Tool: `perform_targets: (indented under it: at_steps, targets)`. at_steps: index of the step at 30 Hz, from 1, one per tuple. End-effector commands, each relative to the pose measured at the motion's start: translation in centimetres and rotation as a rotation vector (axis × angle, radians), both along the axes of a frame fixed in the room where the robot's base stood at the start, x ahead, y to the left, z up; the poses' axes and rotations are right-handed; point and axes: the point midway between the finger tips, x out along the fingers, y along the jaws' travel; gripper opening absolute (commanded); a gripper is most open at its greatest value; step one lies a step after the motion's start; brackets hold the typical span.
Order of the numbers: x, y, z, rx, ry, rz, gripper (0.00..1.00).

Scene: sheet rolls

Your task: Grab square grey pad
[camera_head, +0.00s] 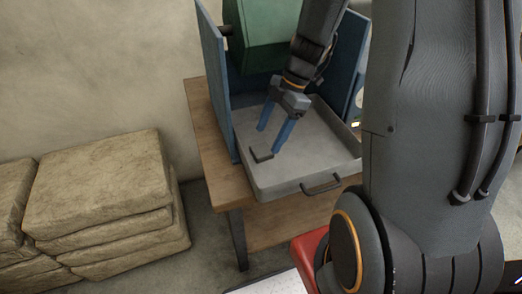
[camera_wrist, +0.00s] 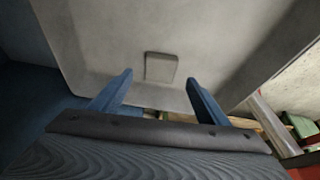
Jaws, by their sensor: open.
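The square grey pad (camera_head: 261,154) lies flat in a grey metal tray (camera_head: 290,186), near the tray's left side in the head view. In the wrist view the pad (camera_wrist: 160,68) lies ahead of my fingertips, between their lines. My gripper (camera_head: 273,142) has two blue fingers, spread apart and empty, reaching down into the tray close to the pad. In the wrist view my gripper (camera_wrist: 157,82) shows a wide gap between its fingers. I cannot tell the exact height of the fingertips above the tray floor.
The tray has raised walls and a dark front handle (camera_head: 321,184). It sits on a wooden table (camera_head: 207,135) between blue side panels (camera_head: 213,75), below a green block (camera_head: 262,36). Stacked tan sacks (camera_head: 100,185) stand on the floor at left.

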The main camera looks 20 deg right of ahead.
Motion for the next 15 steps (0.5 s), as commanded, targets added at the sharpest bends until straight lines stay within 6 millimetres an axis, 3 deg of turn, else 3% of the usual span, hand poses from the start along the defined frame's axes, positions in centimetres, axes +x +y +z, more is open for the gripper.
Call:
perform_targets:
  at_steps: [9, 15]
  targets:
    - [-0.2, 1.6, -3.3, 0.000, 0.003, 0.003, 0.69]
    - [-0.2, 2.0, -4.3, -0.001, 0.001, 0.003, 0.69]
